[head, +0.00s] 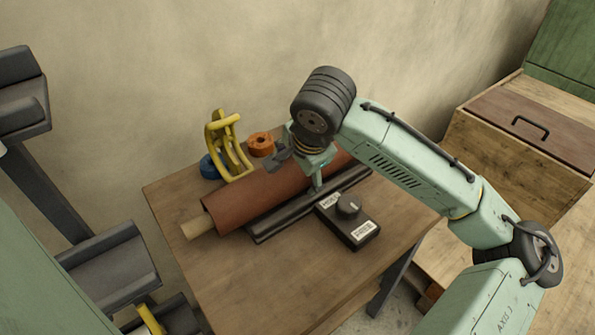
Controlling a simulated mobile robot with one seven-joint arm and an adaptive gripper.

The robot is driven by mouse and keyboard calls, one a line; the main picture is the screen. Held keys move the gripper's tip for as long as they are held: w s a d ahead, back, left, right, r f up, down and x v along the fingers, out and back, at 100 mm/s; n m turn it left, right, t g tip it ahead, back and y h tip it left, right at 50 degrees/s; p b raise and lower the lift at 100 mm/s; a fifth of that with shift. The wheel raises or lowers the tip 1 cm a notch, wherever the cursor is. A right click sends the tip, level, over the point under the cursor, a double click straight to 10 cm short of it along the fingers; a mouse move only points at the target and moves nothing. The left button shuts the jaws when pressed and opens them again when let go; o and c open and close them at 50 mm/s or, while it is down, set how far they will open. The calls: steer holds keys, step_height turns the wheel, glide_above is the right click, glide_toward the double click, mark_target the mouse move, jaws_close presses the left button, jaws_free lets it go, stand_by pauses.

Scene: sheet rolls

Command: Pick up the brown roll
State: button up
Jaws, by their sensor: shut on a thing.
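The brown roll (257,198) lies diagonally on the wooden table, with a pale core (197,227) sticking out at its near left end. My gripper (316,178) reaches down over the roll's upper right part and is shut on it. One finger shows on the roll's near side. The far finger and the roll's far end are mostly hidden behind my gripper and arm. The roll appears to lie low, along a black rail (290,218); I cannot tell whether it is clear of the table.
A black box with a knob (348,207) and white labels stands just in front of the rail. A yellow frame (229,148), a blue ring (209,167) and an orange ring (261,143) are behind the roll. The table's (225,280) front left is bare. A wooden chest (525,130) stands at right.

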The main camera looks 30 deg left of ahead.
steer(key=c, duration=0.6)
steer(key=shift+r, duration=0.15)
steer(key=shift+c, duration=0.2)
